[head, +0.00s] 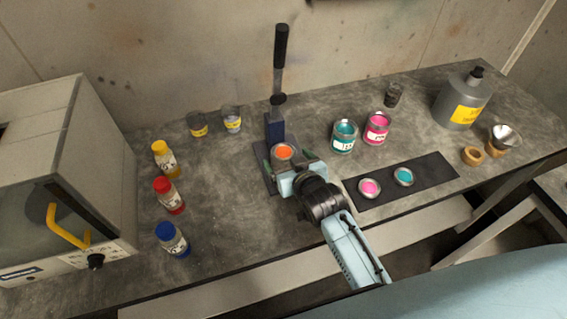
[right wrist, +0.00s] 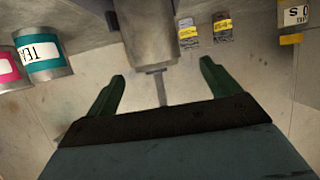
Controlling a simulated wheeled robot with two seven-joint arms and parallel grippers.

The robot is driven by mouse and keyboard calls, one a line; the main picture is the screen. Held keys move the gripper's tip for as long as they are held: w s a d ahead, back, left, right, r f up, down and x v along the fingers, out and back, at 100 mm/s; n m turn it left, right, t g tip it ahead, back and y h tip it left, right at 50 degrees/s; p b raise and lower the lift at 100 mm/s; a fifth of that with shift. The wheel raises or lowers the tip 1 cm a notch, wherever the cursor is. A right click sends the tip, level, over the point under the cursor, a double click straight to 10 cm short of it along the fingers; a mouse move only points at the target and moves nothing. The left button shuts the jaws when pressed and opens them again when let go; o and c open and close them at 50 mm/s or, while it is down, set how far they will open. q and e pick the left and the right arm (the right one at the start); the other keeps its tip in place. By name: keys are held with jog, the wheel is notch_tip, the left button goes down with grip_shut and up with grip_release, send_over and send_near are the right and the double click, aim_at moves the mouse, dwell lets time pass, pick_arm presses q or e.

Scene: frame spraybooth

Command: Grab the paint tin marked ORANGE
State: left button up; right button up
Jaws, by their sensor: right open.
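A tin with orange paint (head: 283,152) stands upright at the base of the lever press in the head view; I cannot read its label there. My right gripper (head: 285,163) reaches in from the front, its jaws close around the tin's near side. I cannot tell whether they touch it. In the right wrist view, which is upside down, the right gripper (right wrist: 162,75) has its two green fingers spread apart. The orange tin cannot be made out clearly in that view. My left gripper is not in view.
The press (head: 275,127) with its tall lever stands right behind the tin. Teal (head: 344,137) and pink (head: 377,128) tins stand to the right, behind a dark mat (head: 435,170) with two lids. Yellow, red and blue bottles (head: 169,195) stand left. Bench is clear between them.

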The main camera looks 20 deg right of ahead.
aim_at(287, 157)
jog(key=shift+d+f+x, duration=0.1)
jog(key=shift+f+x, duration=0.05)
jog(key=shift+x, duration=1.2)
jog(key=shift+d+f+x, duration=0.1)
jog(key=shift+x, duration=1.25)
jog(key=shift+s, duration=0.1)
jog(key=c, duration=1.2)
jog(key=shift+r, duration=0.1)
jog(key=shift+c, duration=0.4)
